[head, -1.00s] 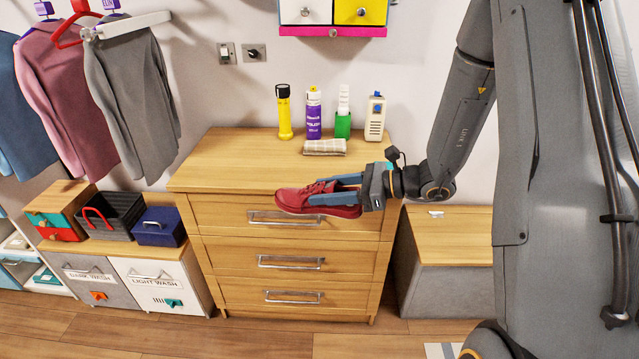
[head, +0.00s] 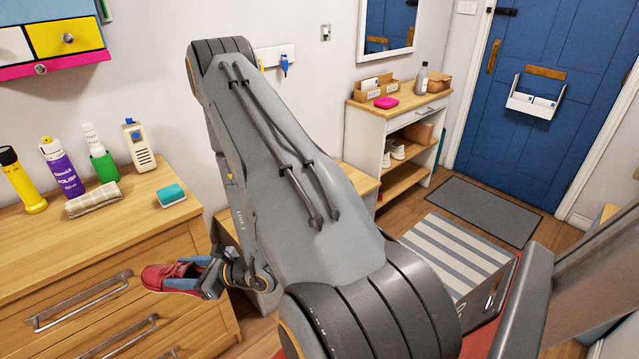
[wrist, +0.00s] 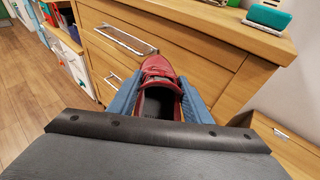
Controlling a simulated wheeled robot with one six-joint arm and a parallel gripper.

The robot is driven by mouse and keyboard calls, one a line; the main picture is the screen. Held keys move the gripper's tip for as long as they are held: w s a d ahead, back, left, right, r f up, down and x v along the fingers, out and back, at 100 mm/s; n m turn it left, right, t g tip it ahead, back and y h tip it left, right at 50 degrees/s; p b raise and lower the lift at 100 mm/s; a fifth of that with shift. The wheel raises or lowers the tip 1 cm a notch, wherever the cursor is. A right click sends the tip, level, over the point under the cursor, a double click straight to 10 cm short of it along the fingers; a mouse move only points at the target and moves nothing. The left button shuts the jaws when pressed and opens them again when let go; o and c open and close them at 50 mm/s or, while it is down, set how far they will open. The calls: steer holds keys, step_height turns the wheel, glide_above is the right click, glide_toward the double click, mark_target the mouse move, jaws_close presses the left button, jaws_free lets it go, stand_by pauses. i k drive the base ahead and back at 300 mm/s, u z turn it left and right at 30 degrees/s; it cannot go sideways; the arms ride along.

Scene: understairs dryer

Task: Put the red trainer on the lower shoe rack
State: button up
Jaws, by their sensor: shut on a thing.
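The red trainer (head: 172,277) is held by my gripper (head: 190,276) in front of the wooden chest of drawers, clear of the floor. In the wrist view the trainer (wrist: 160,85) sits between the two blue fingers, its toe pointing away from the wrist and toward the drawers. The shoe unit (head: 399,188) stands at the back right under the mirror. White shoes (head: 393,152) are on its upper open shelf with a box. Its lower shelf (head: 402,180) looks bare where it shows; my arm hides part of the unit's near side.
The chest of drawers (head: 75,245) carries bottles, a folded cloth and a teal sponge (head: 171,194). A wooden-topped bench (head: 352,180) stands partly behind my arm. A striped rug (head: 460,255) and a grey doormat (head: 488,208) lie on the floor before the blue door (head: 530,85).

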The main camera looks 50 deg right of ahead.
mark_target(385, 184)
steer(key=z, duration=3.4)
steer(key=i, duration=2.6)
steer(key=u, duration=2.45)
